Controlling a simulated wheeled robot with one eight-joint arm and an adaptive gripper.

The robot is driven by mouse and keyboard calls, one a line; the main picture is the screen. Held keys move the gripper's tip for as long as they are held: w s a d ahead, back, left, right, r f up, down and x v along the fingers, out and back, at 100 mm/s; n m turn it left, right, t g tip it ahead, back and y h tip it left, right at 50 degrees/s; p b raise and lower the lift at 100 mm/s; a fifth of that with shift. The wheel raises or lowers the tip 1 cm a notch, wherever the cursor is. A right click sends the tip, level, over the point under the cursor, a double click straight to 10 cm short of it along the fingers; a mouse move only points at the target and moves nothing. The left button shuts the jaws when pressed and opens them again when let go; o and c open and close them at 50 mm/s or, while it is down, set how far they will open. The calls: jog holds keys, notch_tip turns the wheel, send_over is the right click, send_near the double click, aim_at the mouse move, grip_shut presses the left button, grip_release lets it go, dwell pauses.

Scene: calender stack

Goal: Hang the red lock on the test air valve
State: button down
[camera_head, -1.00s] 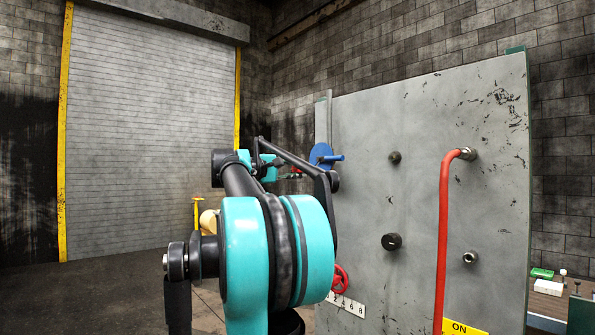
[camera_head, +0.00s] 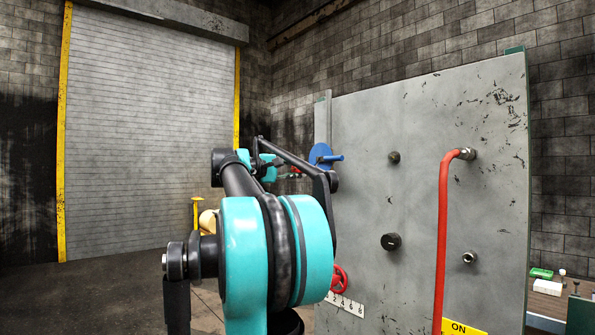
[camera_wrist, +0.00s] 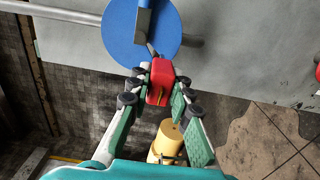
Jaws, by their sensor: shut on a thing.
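The red lock (camera_wrist: 160,76) is held between the fingertips of my gripper (camera_wrist: 163,87) in the wrist view. The shackle is hard to make out. In the head view the blue valve (camera_head: 318,153) sits at the panel's left edge, and my gripper (camera_head: 290,174) is just left of it, mostly hidden by my arm. No label shows which valve is the test air valve.
The grey panel (camera_head: 430,120) carries a red pipe-like handle (camera_head: 442,230), black knobs (camera_head: 391,241) and a red handwheel (camera_head: 340,279) close to my arm. A yellow cylinder-like object (camera_wrist: 168,139) is below my gripper. A bench with small items (camera_head: 548,287) stands at the right.

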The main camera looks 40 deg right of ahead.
aim_at(292, 169)
jog(key=shift+w+d, duration=0.15)
jog(key=shift+d, duration=1.4)
jog(key=c, duration=1.3)
grip_release()
jog(key=shift+o, duration=0.5)
jog(key=o, duration=0.3)
jog(key=shift+a, duration=0.1)
jog(key=shift+s+a, duration=0.15)
jog(key=shift+a, duration=1.55)
jog(key=shift+s+a, duration=0.15)
jog(key=shift+a, duration=1.55)
